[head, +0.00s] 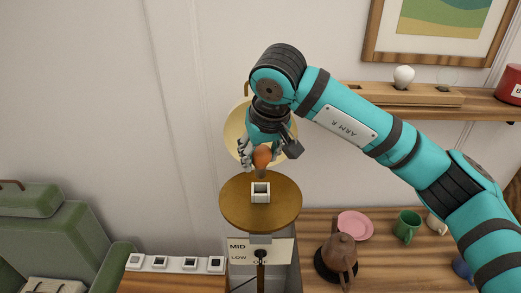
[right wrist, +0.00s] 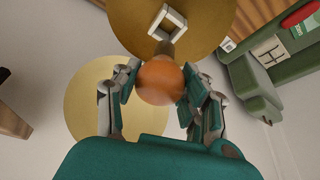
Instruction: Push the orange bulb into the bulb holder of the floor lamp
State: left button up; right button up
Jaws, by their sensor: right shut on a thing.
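My right gripper (head: 261,154) is shut on the orange bulb (head: 262,158), with a finger on each side of it. The bulb also shows in the right wrist view (right wrist: 160,80), its brownish base pointing toward the holder. The white square bulb holder (head: 260,192) stands on the round brass-coloured disc of the floor lamp (head: 232,212). In the head view the bulb is just above the holder, and a small gap seems to show between them. In the right wrist view the holder (right wrist: 167,22) lies beyond the bulb's base. My left gripper is not in view.
A wooden shelf (head: 480,103) on the wall carries a white bulb (head: 403,77) and a red tin (head: 509,83). Below are a brown kettle (head: 340,252), a pink plate (head: 355,226) and a green mug (head: 407,226). A green armchair (head: 60,235) stands at left.

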aim_at(261, 177)
notch_tip(261, 177, down, 2)
jog(key=shift+f+b, duration=0.1)
jog(key=shift+b, duration=0.35)
jog(key=shift+f+b, duration=0.85)
jog(key=shift+b, duration=0.1)
jog(key=shift+f+b, duration=0.6)
jog(key=shift+f, duration=0.05)
jog(key=shift+f+b, duration=0.6)
jog(key=shift+f, duration=0.05)
jog(key=o, duration=1.1)
